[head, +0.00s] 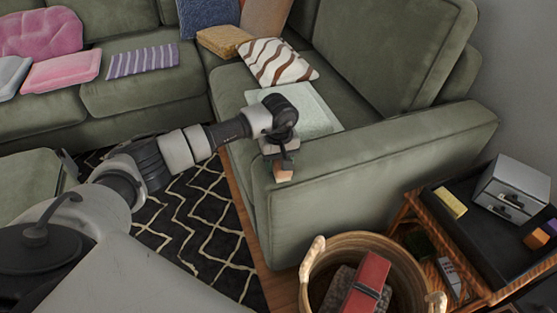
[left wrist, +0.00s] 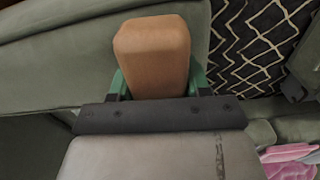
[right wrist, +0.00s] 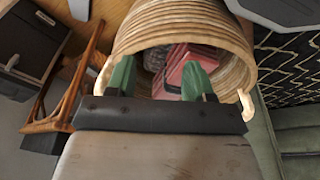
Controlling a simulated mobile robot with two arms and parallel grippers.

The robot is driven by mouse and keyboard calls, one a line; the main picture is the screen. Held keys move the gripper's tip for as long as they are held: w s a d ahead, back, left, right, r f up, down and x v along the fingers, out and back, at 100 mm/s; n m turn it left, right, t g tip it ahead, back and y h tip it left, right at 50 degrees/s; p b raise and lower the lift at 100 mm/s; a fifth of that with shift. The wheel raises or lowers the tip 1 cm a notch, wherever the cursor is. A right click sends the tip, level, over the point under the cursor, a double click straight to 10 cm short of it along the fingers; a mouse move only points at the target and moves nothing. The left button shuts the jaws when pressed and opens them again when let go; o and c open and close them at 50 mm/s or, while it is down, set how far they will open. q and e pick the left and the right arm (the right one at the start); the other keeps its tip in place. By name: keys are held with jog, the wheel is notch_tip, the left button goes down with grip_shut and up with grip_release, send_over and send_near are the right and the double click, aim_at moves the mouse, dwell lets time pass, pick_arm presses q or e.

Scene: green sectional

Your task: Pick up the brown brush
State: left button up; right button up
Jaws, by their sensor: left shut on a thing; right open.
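My left gripper (head: 281,160) is shut on a brown, block-shaped thing, apparently the brown brush (head: 283,173). In the head view it is held beside the front end of the sofa's right arm. In the left wrist view the brush (left wrist: 152,55) sits between the green fingers, its plain tan-brown face towards the camera. No bristles show. My right gripper (right wrist: 158,80) is open and empty in the right wrist view, in front of the wicker basket's mouth. It is outside the head view.
The wicker basket (head: 313,272) holds a red thing with a black band (head: 368,283) and a grey item. A wooden side table with a black top (head: 470,237) stands right of it. The green sofa (head: 365,165) borders my left gripper. The patterned rug (head: 200,225) is clear.

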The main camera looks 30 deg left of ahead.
pick_arm(q)
notch_tip(320, 180, up, 4)
jog(key=shift+r, duration=0.25)
jog(key=s+d+r+p, duration=0.1)
jog(key=s+d+r, duration=0.4)
jog(key=d, duration=0.5)
jog(key=shift+s+r, duration=0.3)
jog(key=shift+r, duration=0.4)
pick_arm(e)
jog(key=f, duration=0.2)
jog(key=s+f, duration=0.1)
jog(key=f, duration=0.1)
jog(key=shift+s+d, duration=0.15)
pick_arm(q)
jog(key=shift+d, duration=0.1)
